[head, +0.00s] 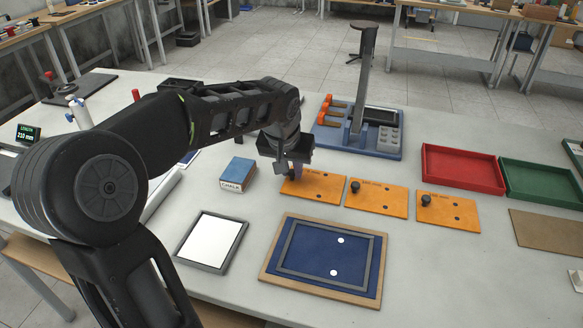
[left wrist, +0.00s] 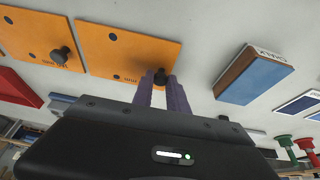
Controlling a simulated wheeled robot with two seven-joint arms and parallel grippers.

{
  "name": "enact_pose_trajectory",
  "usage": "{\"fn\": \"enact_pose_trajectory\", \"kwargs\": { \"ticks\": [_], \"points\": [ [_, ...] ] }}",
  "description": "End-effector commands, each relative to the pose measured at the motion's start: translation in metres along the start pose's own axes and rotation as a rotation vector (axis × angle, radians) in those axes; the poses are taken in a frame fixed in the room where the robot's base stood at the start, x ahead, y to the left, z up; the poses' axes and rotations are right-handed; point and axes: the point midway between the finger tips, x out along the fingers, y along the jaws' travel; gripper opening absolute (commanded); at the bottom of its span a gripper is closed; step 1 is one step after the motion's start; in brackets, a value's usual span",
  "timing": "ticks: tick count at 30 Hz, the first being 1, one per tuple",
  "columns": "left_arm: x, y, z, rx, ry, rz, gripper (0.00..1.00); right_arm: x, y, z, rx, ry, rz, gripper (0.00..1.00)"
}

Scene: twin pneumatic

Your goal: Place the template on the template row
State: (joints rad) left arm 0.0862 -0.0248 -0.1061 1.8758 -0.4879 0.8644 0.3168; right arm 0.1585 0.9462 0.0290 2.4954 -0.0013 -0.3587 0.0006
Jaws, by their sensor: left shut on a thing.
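Three orange templates with black knobs and dark holes lie in a row on the table: a left one (head: 318,189), a middle one (head: 376,200) and a right one (head: 447,213). My left gripper (head: 292,172) is over the left template, with its purple fingers pointing down. In the left wrist view, the fingers (left wrist: 160,84) are shut on the black knob of that template (left wrist: 135,50). The template looks level and in line with its neighbour; I cannot tell if it touches the table. My right gripper is not in view.
A blue chalk box (head: 238,172) stands left of the left template. In front are a framed white sheet (head: 212,240) and a blue board with a grey frame (head: 325,253). Behind are a blue fixture (head: 340,135), a red tray (head: 462,167) and a green tray (head: 540,182).

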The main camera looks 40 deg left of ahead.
Motion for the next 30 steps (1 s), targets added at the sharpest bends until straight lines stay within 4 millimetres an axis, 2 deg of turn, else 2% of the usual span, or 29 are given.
{"fn": "enact_pose_trajectory", "kwargs": {
  "ticks": [2, 3, 10, 17, 22, 26, 30],
  "points": [
    [0.003, 0.0, 0.001, 0.0, 0.001, 0.0, 0.0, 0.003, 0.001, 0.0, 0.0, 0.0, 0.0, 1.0],
    [0.001, 0.0, 0.0, 0.0, 0.001, 0.0, 0.22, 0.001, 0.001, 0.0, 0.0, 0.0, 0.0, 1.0],
    [0.001, 0.0, 0.0, 0.0, 0.0, 0.0, 0.41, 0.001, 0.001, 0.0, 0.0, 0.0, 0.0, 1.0],
    [0.001, 0.0, 0.0, 0.0, 0.001, 0.0, 0.41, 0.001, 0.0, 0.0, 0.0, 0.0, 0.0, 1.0],
    [-0.006, 0.0, -0.001, 0.0, 0.003, 0.001, 0.41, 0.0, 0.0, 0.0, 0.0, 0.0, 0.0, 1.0],
    [-0.023, 0.0, -0.002, 0.0, 0.005, 0.001, 0.41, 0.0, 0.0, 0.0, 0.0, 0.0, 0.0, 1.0],
    [-0.051, 0.0, -0.002, 0.0, 0.006, 0.001, 0.41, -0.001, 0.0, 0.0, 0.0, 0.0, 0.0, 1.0]
  ]
}}
